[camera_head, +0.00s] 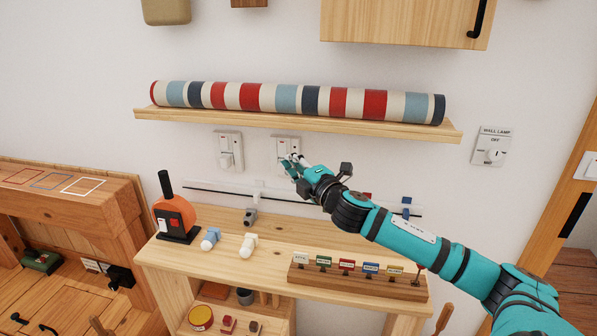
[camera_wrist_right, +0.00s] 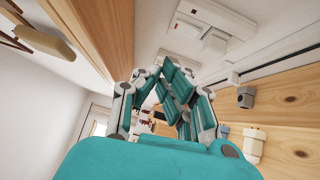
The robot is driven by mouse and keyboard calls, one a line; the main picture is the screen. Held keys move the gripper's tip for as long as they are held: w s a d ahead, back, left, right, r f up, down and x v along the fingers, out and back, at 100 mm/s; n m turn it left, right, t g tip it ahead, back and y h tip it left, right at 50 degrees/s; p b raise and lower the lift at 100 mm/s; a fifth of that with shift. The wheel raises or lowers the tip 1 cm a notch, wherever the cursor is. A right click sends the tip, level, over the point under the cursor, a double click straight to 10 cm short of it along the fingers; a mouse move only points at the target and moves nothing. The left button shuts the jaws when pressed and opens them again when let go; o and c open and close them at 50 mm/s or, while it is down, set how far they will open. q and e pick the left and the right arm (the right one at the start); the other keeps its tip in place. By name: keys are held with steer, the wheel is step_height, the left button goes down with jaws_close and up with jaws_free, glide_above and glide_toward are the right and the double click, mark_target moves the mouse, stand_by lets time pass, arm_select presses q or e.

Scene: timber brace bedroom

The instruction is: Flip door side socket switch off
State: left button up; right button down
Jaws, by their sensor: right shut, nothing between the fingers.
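Two white socket plates with switches are on the wall under the shelf in the head view: a left one (camera_head: 228,151) and a right one (camera_head: 284,146), the latter nearer the door frame. My right gripper (camera_head: 291,164) is shut and empty, with its fingertips at the lower part of the right plate and partly covering it. I cannot tell whether they touch. The switch positions are too small to tell. My left gripper is not in view.
A wooden shelf (camera_head: 300,127) with a striped roll (camera_head: 290,101) runs just above the sockets. A wall rail (camera_head: 225,191) and a desk (camera_head: 180,255) lie below. An orange object (camera_head: 172,218) stands at the left. A wall lamp switch (camera_head: 492,147) is at the right.

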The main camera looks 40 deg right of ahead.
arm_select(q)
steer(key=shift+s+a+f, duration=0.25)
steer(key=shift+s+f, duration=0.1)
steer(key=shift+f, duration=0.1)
arm_select(e)
steer(key=s, duration=0.2)
steer(key=shift+s+a+r, duration=0.2)
steer(key=shift+s, duration=0.15)
